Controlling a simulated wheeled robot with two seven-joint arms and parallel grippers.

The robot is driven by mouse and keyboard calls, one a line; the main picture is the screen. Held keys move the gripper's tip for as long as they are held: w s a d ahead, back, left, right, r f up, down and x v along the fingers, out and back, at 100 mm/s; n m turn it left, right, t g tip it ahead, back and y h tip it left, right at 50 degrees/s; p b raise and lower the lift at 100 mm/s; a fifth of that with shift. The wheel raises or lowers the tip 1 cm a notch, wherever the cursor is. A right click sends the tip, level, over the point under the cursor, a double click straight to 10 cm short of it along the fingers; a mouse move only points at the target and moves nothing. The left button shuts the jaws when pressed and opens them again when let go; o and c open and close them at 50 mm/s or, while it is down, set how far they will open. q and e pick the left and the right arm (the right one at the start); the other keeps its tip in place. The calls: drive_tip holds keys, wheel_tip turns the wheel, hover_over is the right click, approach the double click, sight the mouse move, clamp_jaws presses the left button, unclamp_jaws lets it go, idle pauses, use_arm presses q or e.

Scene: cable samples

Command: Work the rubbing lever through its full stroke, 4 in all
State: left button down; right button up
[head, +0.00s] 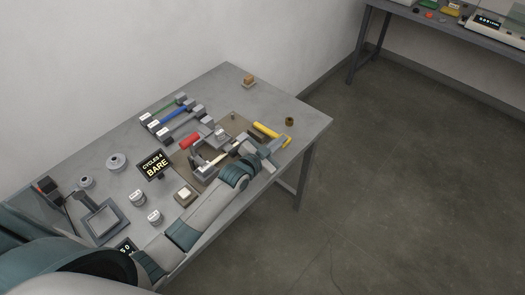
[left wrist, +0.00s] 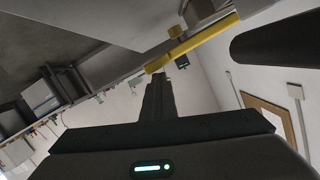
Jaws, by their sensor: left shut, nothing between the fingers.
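The rubbing machine (head: 205,172) sits on a tan base plate on the grey bench, partly hidden by my left arm. A yellow bar (head: 270,132) with a bent end lies at its right; I cannot tell for sure that it is the lever. A yellow bar (left wrist: 195,45) also crosses the left wrist view, beyond the fingers. A red grip (head: 189,140) shows at the machine's back left. A dark display (head: 154,165) reads "CYCLES 4 BARE". My left gripper (head: 272,156) is shut and empty, close in front of the yellow bar; contact cannot be told.
Cable samples with green and blue (head: 173,116) middles lie at the back. Small weights (head: 117,162), a square-framed device (head: 102,220) and a white-topped block (head: 185,194) stand at the left. A brown ring (head: 289,121) lies near the right corner.

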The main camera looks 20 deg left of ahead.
use_arm(q)
drive_tip(key=b+v, duration=0.1)
drive_tip(key=v, duration=0.1)
drive_tip(key=shift+s+d+r, duration=0.1)
drive_tip(key=shift+s+r, duration=0.05)
drive_tip(key=shift+s, duration=0.1)
drive_tip(key=b+v, duration=0.2)
drive_tip(key=v, duration=0.5)
drive_tip(key=shift+a+r, duration=0.3)
drive_tip(key=shift+a, duration=0.05)
drive_tip(key=shift+s, duration=0.1)
